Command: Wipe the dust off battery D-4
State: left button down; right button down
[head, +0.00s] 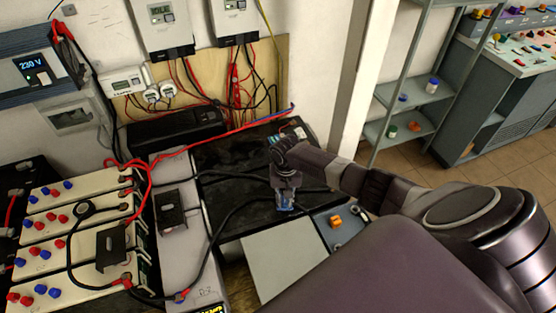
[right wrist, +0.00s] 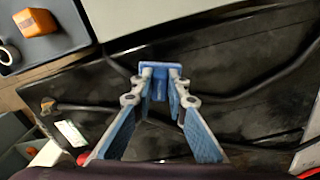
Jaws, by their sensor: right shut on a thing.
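A large black battery top (head: 235,160) lies in the middle of the head view, with black cables across it. It fills much of the right wrist view (right wrist: 240,65), with pale dusty smudges on its dark surface. I cannot read a D-4 mark on it. My right gripper (head: 285,205) is over its front right part, pointing down. It is shut on a small blue thing (right wrist: 160,83), perhaps a wiping pad, which shows between the fingertips. I cannot tell whether the blue thing touches the battery. My left gripper is out of view.
White batteries (head: 75,240) with red and blue terminals stand at the left. A grey unit (head: 185,240) is beside the black top, and a grey plate (head: 282,262) is in front. Shelves (head: 410,120) stand back right.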

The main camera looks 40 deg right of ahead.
jog(key=shift+s+d, duration=0.2)
jog(key=shift+d, duration=0.2)
jog(key=shift+r+p, duration=0.15)
jog(key=shift+p, duration=0.2)
jog(key=shift+w+a+p, duration=0.15)
jog(key=shift+w+a, duration=0.1)
jog(key=shift+a, duration=0.65)
jog(key=shift+w+a+p, duration=0.1)
jog(key=shift+w+a, duration=0.15)
jog(key=shift+a, duration=0.65)
jog(key=shift+w+a+p, duration=0.15)
jog(key=shift+w+a, duration=0.1)
jog(key=shift+a, duration=0.65)
jog(key=shift+w+a+f, duration=0.1)
jog(key=shift+w+a, duration=0.1)
jog(key=shift+a, duration=0.75)
jog(key=shift+w+a+f, duration=0.1)
jog(key=shift+w+a, duration=0.05)
jog(key=shift+a, duration=0.75)
jog(key=shift+w+a, duration=0.2)
jog(key=shift+a, duration=0.3)
jog(key=shift+w+a, duration=0.15)
jog(key=shift+a, duration=0.3)
jog(key=shift+r, duration=0.1)
notch_tip(320, 180, up, 6)
jog(key=p, duration=0.6)
jog(key=shift+d, duration=0.1)
